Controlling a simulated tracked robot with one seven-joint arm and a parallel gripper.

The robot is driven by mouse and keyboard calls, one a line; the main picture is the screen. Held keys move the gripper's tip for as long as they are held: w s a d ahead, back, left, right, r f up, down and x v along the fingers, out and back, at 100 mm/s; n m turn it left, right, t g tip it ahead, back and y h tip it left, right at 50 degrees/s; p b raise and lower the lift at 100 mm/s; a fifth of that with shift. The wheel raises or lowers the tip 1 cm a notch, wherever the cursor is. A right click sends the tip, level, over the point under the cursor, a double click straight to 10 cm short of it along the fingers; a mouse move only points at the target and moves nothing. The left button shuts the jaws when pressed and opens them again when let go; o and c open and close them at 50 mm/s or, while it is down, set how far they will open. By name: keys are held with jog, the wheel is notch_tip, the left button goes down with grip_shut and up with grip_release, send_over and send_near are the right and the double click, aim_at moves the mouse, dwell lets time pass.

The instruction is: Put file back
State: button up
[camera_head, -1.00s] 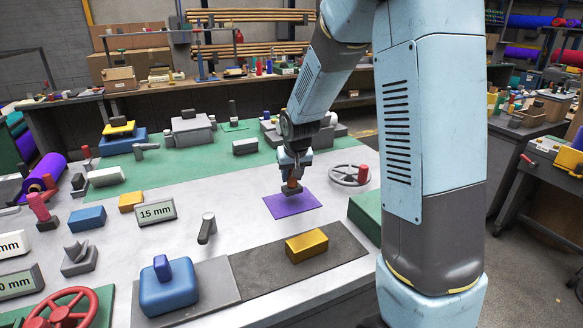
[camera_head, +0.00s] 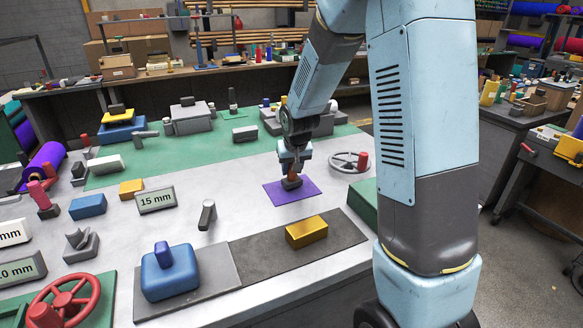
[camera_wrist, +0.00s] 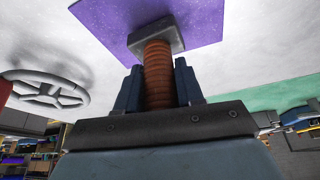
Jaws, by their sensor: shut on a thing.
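My gripper (camera_head: 293,163) is shut on a tool with a brown ribbed handle (camera_wrist: 158,75) and a grey block-shaped foot (camera_wrist: 156,35). The handle stands upright between the two dark fingers in the wrist view. In the head view the foot (camera_head: 291,183) is at the purple felt square (camera_head: 308,190) on the pale table. I cannot tell whether the foot touches the felt or is just above it. The felt also shows in the wrist view (camera_wrist: 205,20). I cannot pick out a thing that is clearly a file.
A grey handwheel (camera_head: 349,162) lies to the right of the felt. A yellow block (camera_head: 306,232) lies in front on a dark strip, with a blue handled block (camera_head: 170,272) to its left. A "15 mm" sign (camera_head: 156,199) stands left. Pale table around the felt is clear.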

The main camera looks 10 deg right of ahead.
jog(key=shift+f, duration=0.4)
jog(key=o, duration=1.2)
jog(key=v, duration=1.3)
jog(key=shift+s+r, duration=0.15)
jog(key=shift+r, duration=0.15)
